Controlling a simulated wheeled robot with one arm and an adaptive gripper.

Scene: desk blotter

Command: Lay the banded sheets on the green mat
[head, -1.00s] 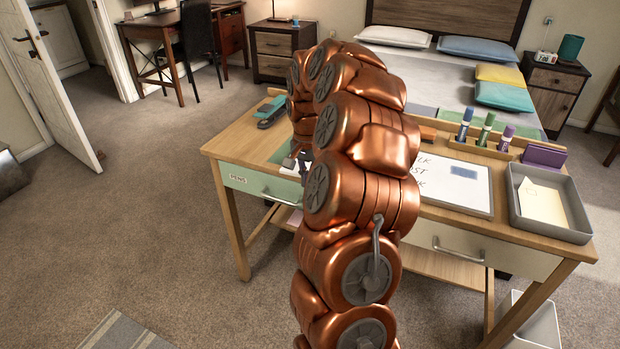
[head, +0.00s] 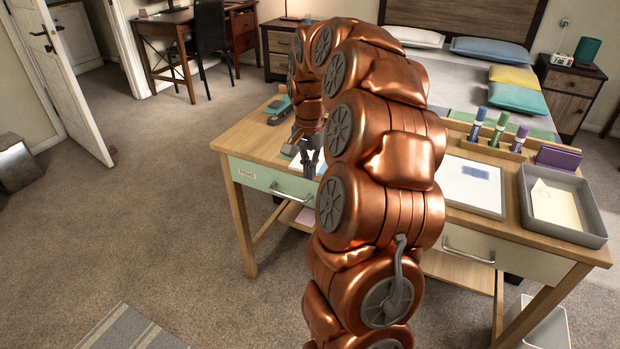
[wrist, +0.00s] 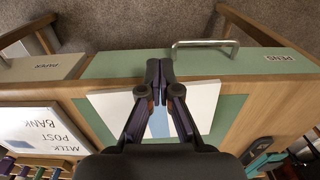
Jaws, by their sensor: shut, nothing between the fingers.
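The banded sheets (wrist: 205,100) are white with a pale blue band (wrist: 159,124) across them. In the wrist view they lie flat on the green mat (wrist: 232,112), slightly turned, with green showing at both sides. My gripper (wrist: 160,72) is shut and empty. Its fingers cross in front of the sheets, with the tips by their edge on the drawer side; I cannot tell the height above them. In the head view my gripper (head: 308,172) shows over the desk's front edge, left of my arm. My arm hides most of the mat and sheets there.
A whiteboard (head: 470,198) lies on the desk to the right, beside a grey tray (head: 590,235) holding a cream envelope (head: 556,206). Markers (head: 498,130) stand in a wooden holder behind. A teal stapler-like object (wrist: 262,163) is near the mat. The front drawers are shut.

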